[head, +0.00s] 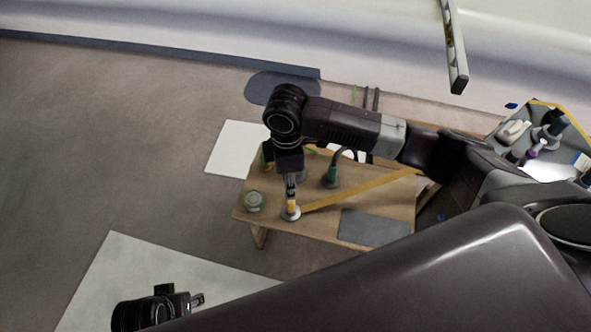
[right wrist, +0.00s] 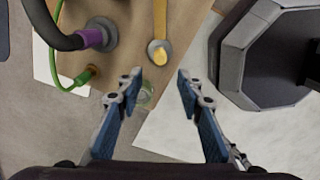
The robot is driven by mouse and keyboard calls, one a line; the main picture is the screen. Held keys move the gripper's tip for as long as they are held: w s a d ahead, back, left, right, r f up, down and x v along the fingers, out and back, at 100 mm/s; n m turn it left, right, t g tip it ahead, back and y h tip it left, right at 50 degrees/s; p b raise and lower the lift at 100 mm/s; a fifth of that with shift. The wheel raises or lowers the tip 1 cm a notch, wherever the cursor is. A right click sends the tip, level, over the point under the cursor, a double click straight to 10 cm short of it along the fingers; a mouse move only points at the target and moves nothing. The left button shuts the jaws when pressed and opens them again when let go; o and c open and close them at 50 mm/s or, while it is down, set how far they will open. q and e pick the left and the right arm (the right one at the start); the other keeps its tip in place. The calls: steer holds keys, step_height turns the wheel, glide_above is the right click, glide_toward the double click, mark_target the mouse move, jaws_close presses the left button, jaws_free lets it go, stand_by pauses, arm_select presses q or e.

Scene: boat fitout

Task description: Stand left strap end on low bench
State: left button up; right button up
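The low bench (head: 285,232) is a wooden top. A flat yellow strap (head: 360,188) runs along it to a strap end on a pale round disc (head: 291,214). In the right wrist view the strap end (right wrist: 158,54) is ahead of the fingertips, apart from them. I cannot tell if it stands or lies. My right gripper (head: 291,184) points down above this part of the bench. In its wrist view the right gripper (right wrist: 160,80) has fingers spread with nothing between them. My left gripper (head: 198,299) is low at the left, away from the bench; its opening is unclear.
A greenish round jar (head: 254,201) sits near the bench's left end. A black hose (right wrist: 55,32) and a green hose (right wrist: 70,84) end beside the strap. A grey mat (head: 372,228) lies on the bench. A tray of items (head: 577,140) stands far right. White sheets lie on the floor.

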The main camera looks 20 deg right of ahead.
steer(key=s+a+f+m+t+y, duration=0.2)
steer(key=s+a+f+m+y, duration=0.1)
steer(key=s+a+f+m, duration=0.4)
steer(key=s+d+f+m+h, duration=0.1)
steer(key=s+d+f+m, duration=0.1)
steer(key=s+d, duration=0.3)
steer(key=s+d+f+m+t+h, duration=0.1)
steer(key=s+d+f+m, duration=0.2)
steer(key=d, duration=0.6)
steer(key=shift+s+d+f+m+h, duration=0.15)
steer(key=shift+s+f+m+h, duration=0.2)
steer(key=shift+s+m, duration=0.55)
